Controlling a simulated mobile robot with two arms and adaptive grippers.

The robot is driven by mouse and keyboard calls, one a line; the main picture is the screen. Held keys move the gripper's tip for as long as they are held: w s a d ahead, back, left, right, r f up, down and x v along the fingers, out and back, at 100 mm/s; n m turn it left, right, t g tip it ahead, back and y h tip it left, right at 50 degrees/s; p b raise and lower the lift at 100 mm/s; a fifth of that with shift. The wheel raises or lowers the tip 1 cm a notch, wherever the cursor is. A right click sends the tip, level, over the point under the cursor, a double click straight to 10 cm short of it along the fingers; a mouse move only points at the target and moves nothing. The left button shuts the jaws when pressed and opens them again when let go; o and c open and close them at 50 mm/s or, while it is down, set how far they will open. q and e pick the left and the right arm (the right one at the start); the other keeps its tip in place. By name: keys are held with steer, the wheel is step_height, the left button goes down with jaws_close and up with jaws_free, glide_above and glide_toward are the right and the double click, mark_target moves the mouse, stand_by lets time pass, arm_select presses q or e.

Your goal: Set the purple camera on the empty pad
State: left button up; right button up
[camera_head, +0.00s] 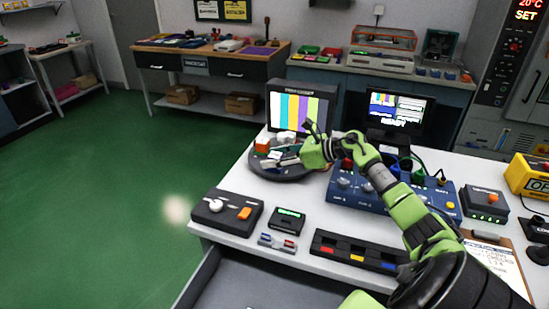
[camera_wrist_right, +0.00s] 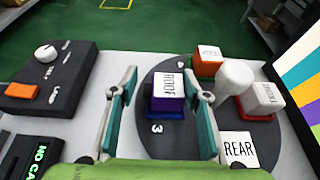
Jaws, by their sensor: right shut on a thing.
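The purple camera (camera_wrist_right: 166,104) has a white top marked ROOF and shows between the fingers of my right gripper (camera_wrist_right: 161,78) in the wrist view. My right gripper is shut on it, over the dark round turntable (camera_wrist_right: 155,143) near a number 3. I cannot tell whether the camera touches the turntable. In the head view my right gripper (camera_head: 290,150) reaches over the turntable (camera_head: 285,177) from the right, and I cannot make out the purple camera there. A white card marked REAR (camera_wrist_right: 238,148) lies on the turntable, with no camera on it. My left gripper is not in view.
On the turntable, an orange block (camera_wrist_right: 208,63) and a red-based block (camera_wrist_right: 266,100) stand around a white central post (camera_wrist_right: 234,77). A colour-bar screen (camera_head: 301,107) stands behind. A black control box (camera_head: 227,210) and blue console (camera_head: 345,190) flank the turntable.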

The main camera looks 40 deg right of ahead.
steer(key=shift+f, duration=0.35)
steer(key=o, duration=1.1)
steer(key=shift+d, duration=0.1)
steer(key=shift+o, duration=0.7)
